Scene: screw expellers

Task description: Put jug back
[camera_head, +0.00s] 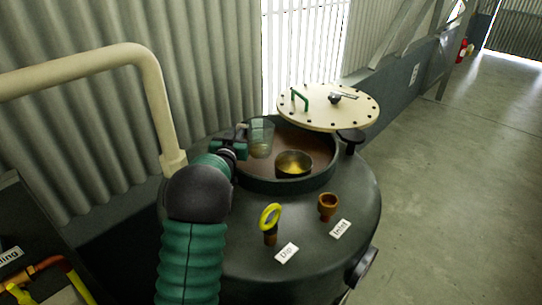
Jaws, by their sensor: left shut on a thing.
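A clear greenish jug (261,136) is at the left side of the tank's round opening. My left gripper (242,142) is shut on the jug and holds it over the opening's rim. The dark tank (330,245) stands below, with brown contents in its opening. A golden metal bowl-like part (293,164) sits inside the opening, to the right of and below the jug. My left arm hides part of the tank's left side. My right gripper is not in view.
A cream bolted lid (328,107) with a green handle stands open behind the opening. A yellow-ringed dip plug (270,222) and an orange inlet fitting (327,206) stick up from the tank top. A cream pipe (150,75) bends down at left. The floor at right is clear.

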